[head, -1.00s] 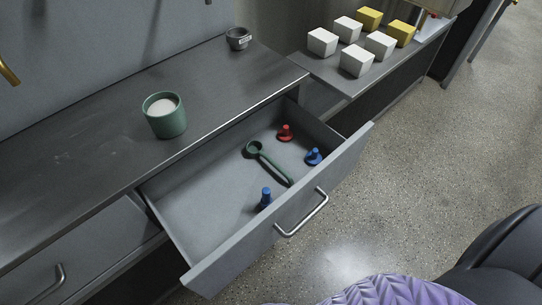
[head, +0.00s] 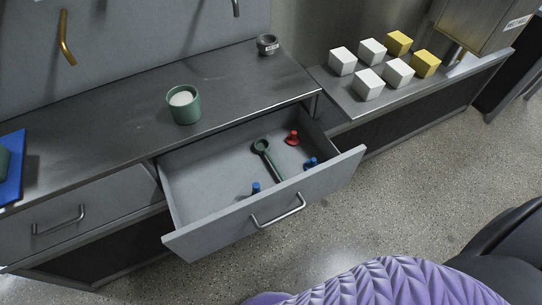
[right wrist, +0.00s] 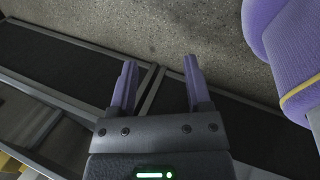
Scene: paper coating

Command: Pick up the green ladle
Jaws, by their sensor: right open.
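The green ladle (head: 268,160) lies in the open drawer (head: 205,190), its round bowl toward the back and its handle pointing to the drawer front. My right gripper (right wrist: 160,85) shows in the right wrist view with its two purple fingers apart and nothing between them. It faces the floor and cabinet fronts, away from the ladle. In the head view my purple right arm is at the bottom right, and its gripper is out of view. My left gripper is not in view.
In the drawer are a red knobbed piece (head: 292,138) and blue ones (head: 310,163) beside the ladle. A green cup (head: 184,105) with white contents and a small grey bowl (head: 267,44) stand on the counter. White and yellow cubes (head: 398,72) sit on the right shelf. A blue tray (head: 12,170) is at left.

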